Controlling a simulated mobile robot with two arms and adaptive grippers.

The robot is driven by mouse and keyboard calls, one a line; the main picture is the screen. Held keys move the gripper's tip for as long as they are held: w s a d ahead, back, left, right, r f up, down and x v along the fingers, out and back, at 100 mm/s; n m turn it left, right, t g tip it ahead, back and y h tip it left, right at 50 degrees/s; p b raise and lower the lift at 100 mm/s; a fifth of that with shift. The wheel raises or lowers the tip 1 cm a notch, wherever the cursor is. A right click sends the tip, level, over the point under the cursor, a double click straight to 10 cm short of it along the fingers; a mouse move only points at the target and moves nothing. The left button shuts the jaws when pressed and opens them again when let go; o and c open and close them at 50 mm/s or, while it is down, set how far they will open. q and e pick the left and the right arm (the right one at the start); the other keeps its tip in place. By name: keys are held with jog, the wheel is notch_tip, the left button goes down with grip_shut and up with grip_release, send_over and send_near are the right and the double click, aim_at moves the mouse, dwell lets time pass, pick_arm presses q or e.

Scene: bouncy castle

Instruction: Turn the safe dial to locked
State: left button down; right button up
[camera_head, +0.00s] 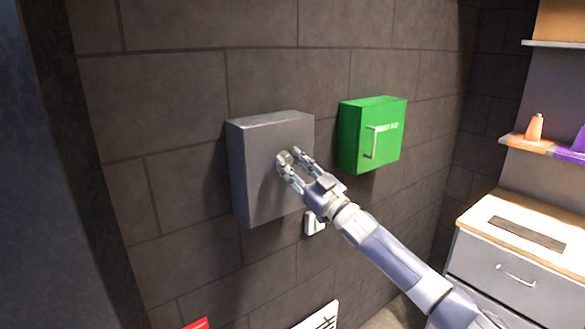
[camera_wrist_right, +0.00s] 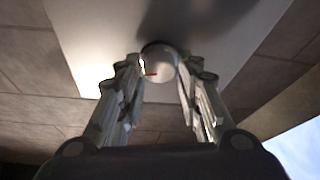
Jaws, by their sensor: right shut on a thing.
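The grey safe (camera_head: 255,160) is a box fixed to the dark block wall, left of centre in the head view. Its round dial (camera_wrist_right: 158,62) is a pale knob with a small red mark, seen in the right wrist view between the fingers. My right gripper (camera_head: 291,157) reaches the front of the safe and is shut on the dial, with one finger on each side. The safe's face (camera_wrist_right: 95,45) also fills the upper middle of the right wrist view. In the head view the fingers partly hide the dial. My left gripper is not in view.
A green wall box (camera_head: 375,138) with a handle hangs right of the safe. A small white wall fitting (camera_head: 315,223) is just below my right gripper. A drawer cabinet (camera_head: 500,265) and a shelf (camera_head: 545,150) with an orange cone (camera_head: 534,127) stand at the right.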

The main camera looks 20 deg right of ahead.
jog(key=n+y, duration=0.1)
jog(key=n, duration=0.1)
jog(key=n+g+y, duration=0.1)
jog(key=n, duration=0.1)
jog(key=shift+d+r+g, duration=0.15)
jog(key=shift+g, duration=0.15)
jog(key=n+g+p, duration=0.1)
jog(key=n, duration=0.2)
jog(key=n+g+y, duration=0.1)
jog(key=n, duration=0.2)
jog(key=shift+r+p, duration=0.1)
jog(key=shift+p, duration=0.25)
jog(key=n+g+p, duration=0.2)
jog(key=n, duration=0.3)
jog(key=shift+n+g+p, duration=0.7)
jog(key=shift+n+p, duration=0.25)
jog(key=shift+n, duration=0.75)
jog(key=o, duration=0.9)
jog(key=shift+o, duration=0.2)
jog(key=v, duration=1.1)
jog(key=shift+s+d, duration=0.2)
jog(key=shift+s, duration=0.15)
